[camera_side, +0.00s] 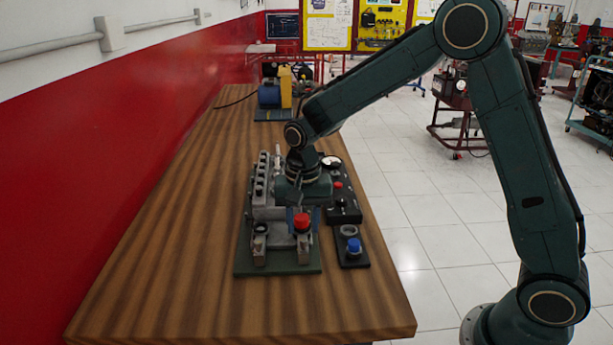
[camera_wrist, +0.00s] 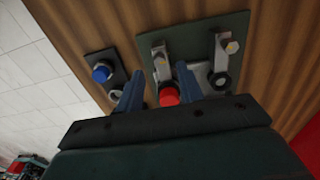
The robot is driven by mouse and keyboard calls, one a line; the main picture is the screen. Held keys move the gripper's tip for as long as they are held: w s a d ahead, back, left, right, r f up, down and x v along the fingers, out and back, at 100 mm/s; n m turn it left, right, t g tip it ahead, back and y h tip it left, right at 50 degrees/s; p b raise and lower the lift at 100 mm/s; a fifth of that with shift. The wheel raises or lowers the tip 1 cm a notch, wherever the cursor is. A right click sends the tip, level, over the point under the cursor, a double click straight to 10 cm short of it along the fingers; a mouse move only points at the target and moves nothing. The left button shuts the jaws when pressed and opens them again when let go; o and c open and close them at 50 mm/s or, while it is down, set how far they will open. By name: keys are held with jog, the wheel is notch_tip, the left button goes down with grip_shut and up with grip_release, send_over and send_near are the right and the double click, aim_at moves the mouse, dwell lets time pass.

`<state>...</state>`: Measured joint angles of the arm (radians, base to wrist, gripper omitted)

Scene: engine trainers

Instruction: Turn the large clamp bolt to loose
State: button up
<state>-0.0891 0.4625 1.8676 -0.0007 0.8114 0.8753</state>
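Two metal clamp posts stand at the front of a green baseplate (camera_side: 280,269). The right post (camera_side: 304,250) and left post (camera_side: 260,252) in the side view each carry small bolt-like fittings; in the wrist view a pale bolt head shows on the nearer post (camera_wrist: 161,62) and another on the farther post (camera_wrist: 231,47). I cannot tell which is the large clamp bolt. A round red cap (camera_side: 302,221) sits by the right post. My gripper (camera_wrist: 158,88) is open above it, with the red cap showing between its blue fingers, closer to one finger. No contact is visible.
A grey block (camera_side: 262,193) stands behind the posts. A black panel with a blue button (camera_side: 354,245) lies to the right, and a black box with a red button (camera_side: 338,185) behind it. A blue motor (camera_side: 269,96) stands far back. The table's left side is clear.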

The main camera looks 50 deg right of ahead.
aim_at(303, 239)
jog(key=shift+f, duration=1.75)
grip_shut()
